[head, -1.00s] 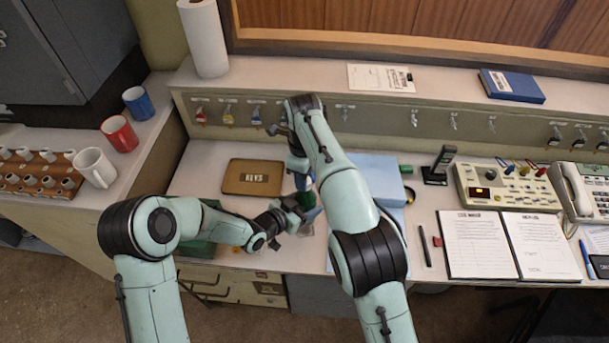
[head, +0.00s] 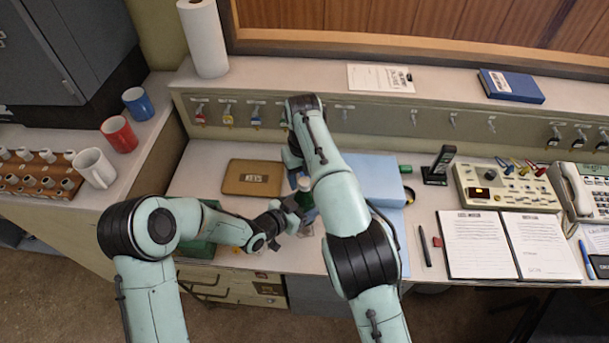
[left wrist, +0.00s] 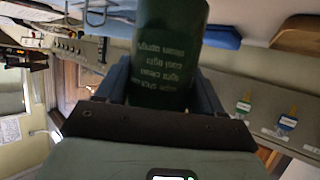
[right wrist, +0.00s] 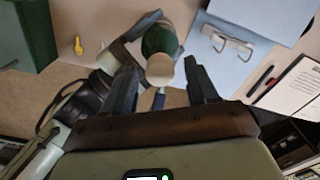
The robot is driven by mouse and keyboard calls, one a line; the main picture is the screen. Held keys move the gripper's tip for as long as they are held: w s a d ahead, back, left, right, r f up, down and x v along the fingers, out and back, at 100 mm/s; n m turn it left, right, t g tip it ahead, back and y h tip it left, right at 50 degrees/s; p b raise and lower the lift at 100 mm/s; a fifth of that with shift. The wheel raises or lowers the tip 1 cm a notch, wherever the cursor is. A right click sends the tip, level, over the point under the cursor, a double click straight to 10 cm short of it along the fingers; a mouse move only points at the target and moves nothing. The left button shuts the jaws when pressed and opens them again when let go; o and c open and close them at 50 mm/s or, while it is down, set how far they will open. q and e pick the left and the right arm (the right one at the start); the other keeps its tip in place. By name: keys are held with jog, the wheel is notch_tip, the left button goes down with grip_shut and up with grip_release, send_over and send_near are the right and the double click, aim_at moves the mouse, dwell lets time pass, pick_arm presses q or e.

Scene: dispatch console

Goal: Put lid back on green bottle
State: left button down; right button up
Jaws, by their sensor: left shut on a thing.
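My left gripper (head: 290,214) is shut on the green bottle (left wrist: 168,50), which carries pale printed text in the left wrist view. The bottle is held over the front of the counter. A round cream piece (right wrist: 160,70) sits at the bottle's top end in the right wrist view; I cannot tell whether it is the lid or the bare neck. My right gripper (right wrist: 164,66) is open, with its fingers apart on either side of the cream piece and clear gaps visible. In the head view my right arm partly hides that gripper.
A brown KEYS box (head: 252,178) lies behind the bottle. A green box (head: 205,235) stands at the left front. A blue folder (head: 372,178) and a small green object (head: 406,169) lie to the right. Mugs (head: 95,168) stand on the left counter.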

jog(key=shift+r, duration=0.1)
jog(key=shift+r, duration=2.1)
jog(key=shift+c, duration=0.4)
